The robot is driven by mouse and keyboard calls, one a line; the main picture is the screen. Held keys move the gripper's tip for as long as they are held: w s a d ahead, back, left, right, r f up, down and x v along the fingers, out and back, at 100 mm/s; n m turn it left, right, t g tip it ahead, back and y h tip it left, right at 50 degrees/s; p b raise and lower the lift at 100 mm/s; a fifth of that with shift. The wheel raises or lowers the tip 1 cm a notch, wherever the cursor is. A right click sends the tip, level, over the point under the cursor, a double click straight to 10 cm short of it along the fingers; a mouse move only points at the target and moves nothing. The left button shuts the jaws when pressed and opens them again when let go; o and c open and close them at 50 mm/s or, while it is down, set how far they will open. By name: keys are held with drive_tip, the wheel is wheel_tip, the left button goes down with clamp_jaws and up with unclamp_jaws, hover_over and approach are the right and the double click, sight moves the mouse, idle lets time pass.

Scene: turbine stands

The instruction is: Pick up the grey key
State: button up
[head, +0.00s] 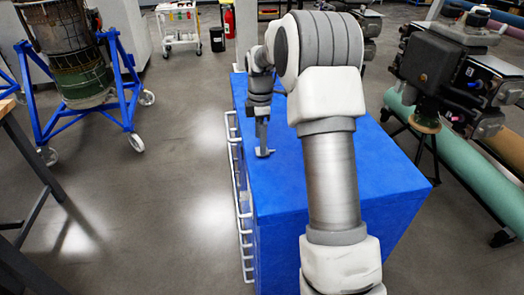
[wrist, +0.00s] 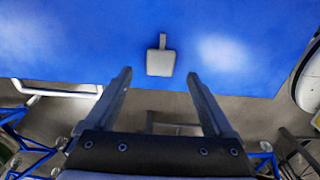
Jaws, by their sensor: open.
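The grey key (wrist: 160,60) lies flat on the blue top (wrist: 70,45) of a cabinet, close to its edge, in the wrist view. It has a broad, roughly square body and a narrow stem pointing away from my gripper (wrist: 159,75). My gripper is open and empty, its two fingers apart on either side of the key's near end in the picture. I cannot tell the height between fingers and key. In the head view my gripper (head: 264,151) hangs over the left part of the blue cabinet (head: 380,185); I cannot make out the key there.
White rails (head: 240,215) run down the cabinet's left side. A turbine on a blue wheeled stand (head: 135,95) is at the left. Dark machinery (head: 440,75) and a green roll (head: 475,165) are at the right. The floor left of the cabinet is clear.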

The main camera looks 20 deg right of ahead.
drive_tip(key=shift+f, duration=1.5)
clamp_jaws()
